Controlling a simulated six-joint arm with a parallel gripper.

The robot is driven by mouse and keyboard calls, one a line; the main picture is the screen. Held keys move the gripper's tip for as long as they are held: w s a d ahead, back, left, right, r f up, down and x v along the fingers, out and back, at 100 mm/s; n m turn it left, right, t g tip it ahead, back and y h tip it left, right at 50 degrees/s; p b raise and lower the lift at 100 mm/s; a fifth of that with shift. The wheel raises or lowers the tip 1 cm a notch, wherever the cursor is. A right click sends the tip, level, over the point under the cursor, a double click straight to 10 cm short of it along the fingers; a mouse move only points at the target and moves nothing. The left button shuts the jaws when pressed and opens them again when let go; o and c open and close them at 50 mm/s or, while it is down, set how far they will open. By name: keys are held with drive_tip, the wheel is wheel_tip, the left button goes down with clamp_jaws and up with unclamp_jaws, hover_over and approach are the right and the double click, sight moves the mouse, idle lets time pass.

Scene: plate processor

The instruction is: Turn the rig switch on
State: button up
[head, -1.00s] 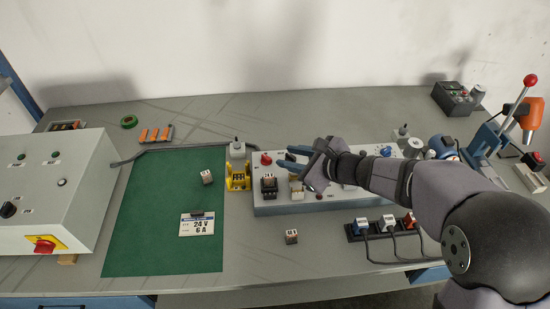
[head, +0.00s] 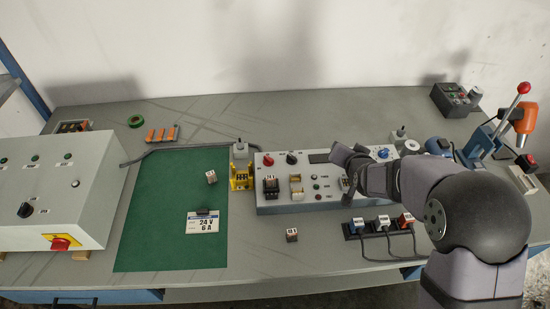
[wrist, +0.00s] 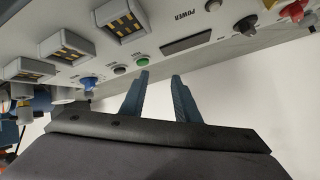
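The rig is a grey panel box (head: 325,199) in the middle of the bench. A black rotary knob (head: 292,158), which looks like the rig switch, sits near its back left, beside a red knob (head: 267,160). The black knob also shows at upper right in the wrist view (wrist: 246,26). Its exact setting is too small to read. My gripper (wrist: 161,76) is open and empty, its two blue fingers apart near the panel's back edge, by a green button (wrist: 142,60). In the head view my gripper is to the right of the knob, with its fingers hidden.
A dark display (wrist: 187,42) lies between the buttons and the black knob. A blue knob (head: 383,153) and several sockets are on the panel's right part. Plugs (head: 382,223) with cables stand in front. A green mat (head: 160,220) lies to the left.

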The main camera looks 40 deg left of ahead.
sight(269, 159)
drive_tip(key=s+a+n+y, duration=0.1)
drive_tip(key=n, duration=0.1)
drive_tip(key=s+a+n+g+y, duration=0.1)
drive_tip(key=s+a+n, duration=0.1)
drive_tip(key=s+a+n+y+p, duration=0.1)
drive_tip(key=n, duration=0.2)
drive_tip(key=shift+s+a+r+g+y, duration=0.2)
drive_tip(key=shift+s+g+y, duration=0.1)
drive_tip(key=shift+s+g, duration=0.1)
drive_tip(key=s+a+n+g+y, duration=0.1)
drive_tip(key=s+n, duration=0.1)
drive_tip(key=s, duration=0.1)
drive_tip(key=s+a+n+g+y, duration=0.1)
drive_tip(key=s+n+g, duration=0.1)
drive_tip(key=s, duration=0.1)
drive_tip(key=s+a+n+g+p, duration=0.1)
drive_tip(key=s+n+g, duration=0.1)
drive_tip(key=s, duration=0.2)
drive_tip(key=shift+f+n+y, duration=0.35)
drive_tip(key=shift+n+y, duration=0.05)
drive_tip(key=shift+p+x, duration=0.9)
drive_tip(key=shift+x, duration=2.8)
clamp_jaws()
